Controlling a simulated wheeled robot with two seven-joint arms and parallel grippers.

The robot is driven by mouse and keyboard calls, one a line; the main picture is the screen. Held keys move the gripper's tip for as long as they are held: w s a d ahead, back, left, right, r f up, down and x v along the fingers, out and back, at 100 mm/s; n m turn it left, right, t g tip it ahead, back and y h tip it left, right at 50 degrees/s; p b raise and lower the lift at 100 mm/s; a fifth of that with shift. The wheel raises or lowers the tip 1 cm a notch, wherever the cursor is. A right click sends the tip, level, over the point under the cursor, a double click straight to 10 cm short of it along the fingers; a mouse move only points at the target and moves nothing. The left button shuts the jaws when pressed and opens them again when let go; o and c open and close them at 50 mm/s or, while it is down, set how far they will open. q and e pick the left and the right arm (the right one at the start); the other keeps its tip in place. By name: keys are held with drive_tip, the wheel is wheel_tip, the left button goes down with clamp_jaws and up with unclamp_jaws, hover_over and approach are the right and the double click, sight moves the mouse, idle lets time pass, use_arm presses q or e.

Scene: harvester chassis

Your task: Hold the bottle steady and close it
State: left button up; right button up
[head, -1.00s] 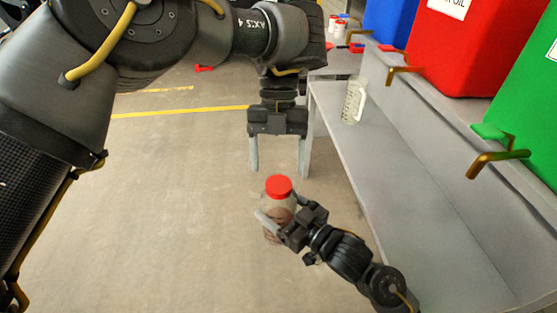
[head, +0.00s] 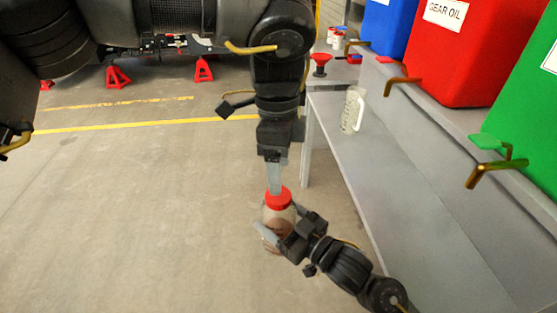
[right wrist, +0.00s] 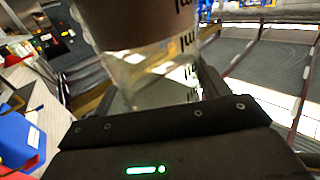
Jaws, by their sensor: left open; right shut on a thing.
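The bottle (head: 276,222) is clear with brownish contents and stands upright in the air, with a red cap (head: 278,200) on its top. My right gripper (head: 281,232) is shut on the bottle's body from the lower right. In the right wrist view, the clear bottle (right wrist: 160,80) with dark markings fills the space between the fingers. My left gripper (head: 274,180) points straight down directly above the cap, its fingertips at or just behind the cap's top. It is seen edge-on; I cannot tell whether the fingers touch the cap.
A grey metal bench (head: 400,200) runs along the right, with a clear measuring jug (head: 352,110) on its shelf. Blue, red (head: 460,60) and green containers with brass taps stand above it. Red jack stands (head: 118,77) are at the back left. The floor is open at left.

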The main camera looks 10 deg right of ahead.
use_arm(q)
drive_tip(key=n, duration=0.4)
drive_tip(key=shift+w+f+t, duration=0.15)
drive_tip(key=shift+w+t, duration=0.15)
drive_tip(key=shift+t, duration=0.1)
drive_tip(key=n, duration=0.2)
drive_tip(key=w+n, duration=0.1)
drive_tip(key=shift+n+t, duration=0.3)
drive_tip(key=shift+n, duration=0.1)
drive_tip(key=shift+f, duration=0.2)
hover_over(278, 223)
drive_tip(key=w, duration=0.4)
drive_tip(key=shift+d+f, duration=0.15)
drive_tip(key=shift+f, duration=1.8)
drive_tip(key=shift+d+f, duration=0.15)
drive_tip(key=shift+f, duration=1.75)
